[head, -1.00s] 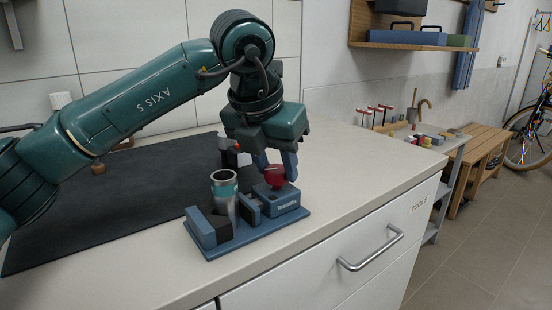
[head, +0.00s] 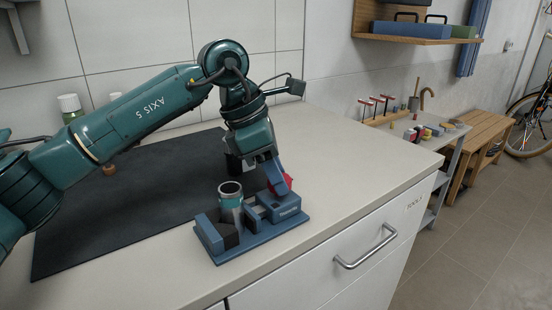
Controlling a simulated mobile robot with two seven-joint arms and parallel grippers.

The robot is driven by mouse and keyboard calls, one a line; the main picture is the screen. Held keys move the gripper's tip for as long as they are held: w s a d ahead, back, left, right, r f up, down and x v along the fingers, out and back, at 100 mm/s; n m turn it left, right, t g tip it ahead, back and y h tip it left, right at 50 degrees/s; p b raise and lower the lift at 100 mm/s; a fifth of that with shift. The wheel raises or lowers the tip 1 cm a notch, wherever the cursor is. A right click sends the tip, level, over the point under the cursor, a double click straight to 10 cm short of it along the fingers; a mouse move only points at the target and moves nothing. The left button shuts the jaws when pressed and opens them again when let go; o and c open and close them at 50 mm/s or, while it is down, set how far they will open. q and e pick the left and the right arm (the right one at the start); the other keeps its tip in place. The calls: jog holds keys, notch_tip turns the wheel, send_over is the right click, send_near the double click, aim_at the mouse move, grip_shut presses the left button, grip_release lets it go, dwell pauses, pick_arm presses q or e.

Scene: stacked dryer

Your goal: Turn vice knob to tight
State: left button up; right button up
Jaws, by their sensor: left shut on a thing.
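A small blue vice (head: 247,247) stands on the light counter near its front edge. A silver and teal cylinder (head: 230,197) stands upright in it, by the dark jaw pads. The gripper's finger hides part of the knob. My right gripper is not in view.
A dark mat (head: 120,210) covers the counter behind and left of the vice. A drawer with a metal handle (head: 365,247) is below the counter edge. A grey side shelf (head: 440,140) with small items stands at right. The counter (head: 350,165) right of the vice is clear.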

pick_arm(q)
jog(key=shift+w+r+m+g+p, duration=0.1)
jog(key=shift+r+m+g+p, duration=0.1)
jog(key=shift+m+p, duration=0.25)
jog(key=shift+r+m+g+p, duration=0.1)
jog(key=shift+m+g+p, duration=0.1)
jog(key=shift+m, duration=0.35)
jog(key=shift+m+p, duration=0.35)
jog(key=shift+m, duration=0.15)
jog(key=shift+m+g, duration=0.3)
jog(key=shift+m, duration=0.1)
jog(key=shift+m+p, duration=0.4)
jog(key=shift+p, duration=0.15)
jog(key=shift+w+f+m+g+p, duration=0.1)
jog(key=shift+m+g+p, duration=0.4)
jog(key=shift+m, duration=0.3)
jog(key=shift+d+f+m+g+y+p, duration=0.1)
jog(key=shift+m+g+y+p, duration=0.35)
jog(key=shift+m, duration=0.85)
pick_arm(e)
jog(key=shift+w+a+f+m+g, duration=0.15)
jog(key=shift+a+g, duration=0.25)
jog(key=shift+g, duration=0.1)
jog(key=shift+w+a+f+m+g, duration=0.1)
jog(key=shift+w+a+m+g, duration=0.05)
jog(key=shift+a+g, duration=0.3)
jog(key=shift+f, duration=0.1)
